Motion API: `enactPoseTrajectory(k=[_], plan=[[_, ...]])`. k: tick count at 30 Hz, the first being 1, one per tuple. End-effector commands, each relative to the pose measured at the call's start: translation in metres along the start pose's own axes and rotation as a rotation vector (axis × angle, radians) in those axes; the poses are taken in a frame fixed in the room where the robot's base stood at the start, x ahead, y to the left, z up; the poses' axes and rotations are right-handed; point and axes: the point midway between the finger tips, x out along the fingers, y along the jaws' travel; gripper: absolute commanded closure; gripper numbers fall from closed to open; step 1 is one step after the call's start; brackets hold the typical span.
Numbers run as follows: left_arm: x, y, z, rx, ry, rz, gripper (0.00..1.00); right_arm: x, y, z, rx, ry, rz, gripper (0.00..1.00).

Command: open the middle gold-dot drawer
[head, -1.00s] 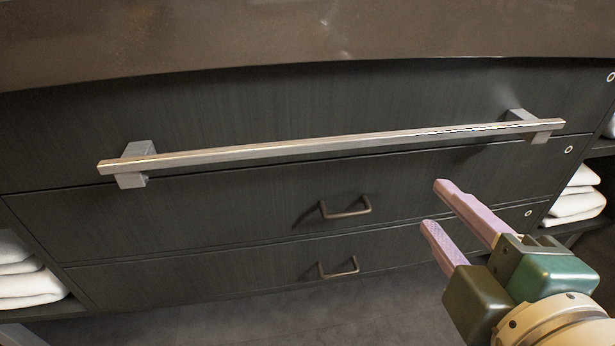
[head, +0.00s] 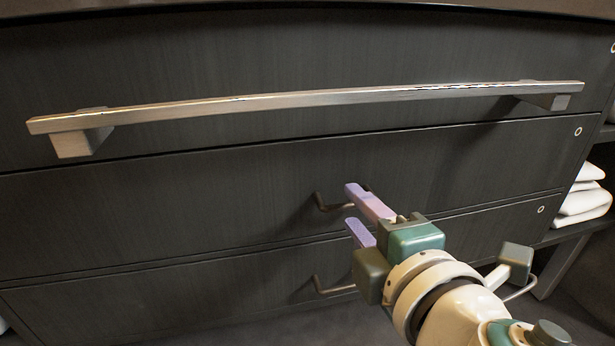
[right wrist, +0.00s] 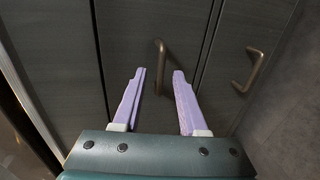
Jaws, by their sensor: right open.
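The middle drawer (head: 200,205) is a dark wood front, shut, with a gold dot (head: 578,131) at its right end. Its small bronze handle (head: 322,206) is partly hidden behind my right gripper (head: 352,208). The right gripper has lilac fingers, open and empty, pointing at the drawer front. In the right wrist view the handle (right wrist: 159,60) shows between the open fingertips (right wrist: 158,72). I cannot tell whether the tips reach past it; no grip on it shows. My left gripper is not in view.
A long metal bar (head: 320,97) stands out from the top drawer front, above my right gripper. The bottom drawer has a similar handle (head: 330,287), also visible in the right wrist view (right wrist: 250,70). White towels (head: 583,195) lie on a shelf at right.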

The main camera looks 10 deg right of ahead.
Motion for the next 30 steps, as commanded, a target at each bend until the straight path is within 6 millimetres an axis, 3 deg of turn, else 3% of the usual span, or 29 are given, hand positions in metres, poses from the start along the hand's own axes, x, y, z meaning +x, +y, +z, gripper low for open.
enactPoseTrajectory(k=[4,13,24,30], plan=[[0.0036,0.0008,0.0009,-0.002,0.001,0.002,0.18,0.0113,-0.0005,-0.0002,0.000,0.000,0.000,0.58],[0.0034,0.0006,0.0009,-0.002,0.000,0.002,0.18,0.0131,0.0002,-0.0001,0.001,0.000,0.000,0.58],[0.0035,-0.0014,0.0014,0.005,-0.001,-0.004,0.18,0.0129,0.0001,0.0001,0.001,0.000,0.000,1.00],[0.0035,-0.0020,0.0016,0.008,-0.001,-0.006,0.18,0.0129,0.0002,0.0001,0.001,0.000,0.000,1.00]])
